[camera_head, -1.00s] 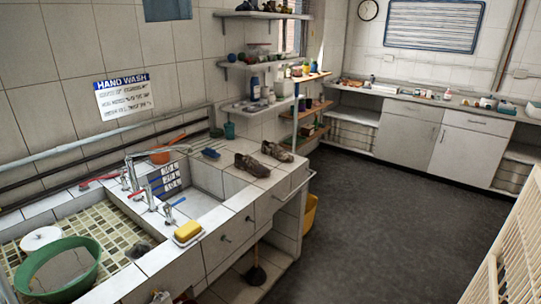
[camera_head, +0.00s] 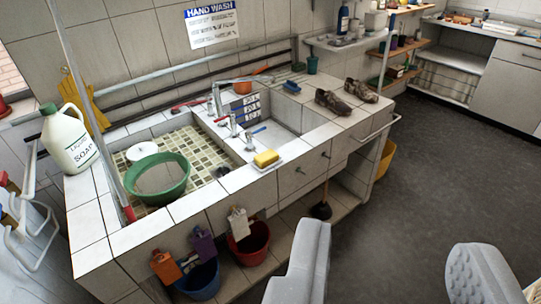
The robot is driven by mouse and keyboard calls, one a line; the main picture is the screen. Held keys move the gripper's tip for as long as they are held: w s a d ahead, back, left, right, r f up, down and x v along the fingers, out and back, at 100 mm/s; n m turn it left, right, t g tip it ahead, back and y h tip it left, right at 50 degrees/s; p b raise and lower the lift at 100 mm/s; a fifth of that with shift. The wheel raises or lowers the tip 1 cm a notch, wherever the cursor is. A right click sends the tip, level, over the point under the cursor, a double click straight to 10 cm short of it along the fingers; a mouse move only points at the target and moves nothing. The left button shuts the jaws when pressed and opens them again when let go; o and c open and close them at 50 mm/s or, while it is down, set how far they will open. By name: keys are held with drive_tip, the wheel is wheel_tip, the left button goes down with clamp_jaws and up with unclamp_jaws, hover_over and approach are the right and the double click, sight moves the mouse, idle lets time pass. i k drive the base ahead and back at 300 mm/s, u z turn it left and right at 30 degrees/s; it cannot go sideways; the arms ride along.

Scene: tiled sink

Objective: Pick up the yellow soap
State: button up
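The yellow soap (camera_head: 266,157) rests on a small white dish (camera_head: 261,168) on the tiled counter's front edge, just right of the basin with mosaic tiles. My gripper (camera_head: 395,262) shows at the bottom right as two grey fingers set wide apart. It is open with nothing between the fingers, only dark floor. The soap lies up and to the left of the gripper, clear of both fingers. Nothing hides the soap.
Taps (camera_head: 231,125) stand behind the soap. A green bowl (camera_head: 158,178) sits in the basin, and a white soap jug (camera_head: 70,140) stands at the left. Brown shoes (camera_head: 333,103) sit on the right counter. Buckets (camera_head: 249,243) stand below. The floor at right is clear.

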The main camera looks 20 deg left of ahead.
sight(263, 160)
drive_tip(key=u, duration=0.3)
drive_tip(key=i, duration=2)
drive_tip(key=u, duration=0.75)
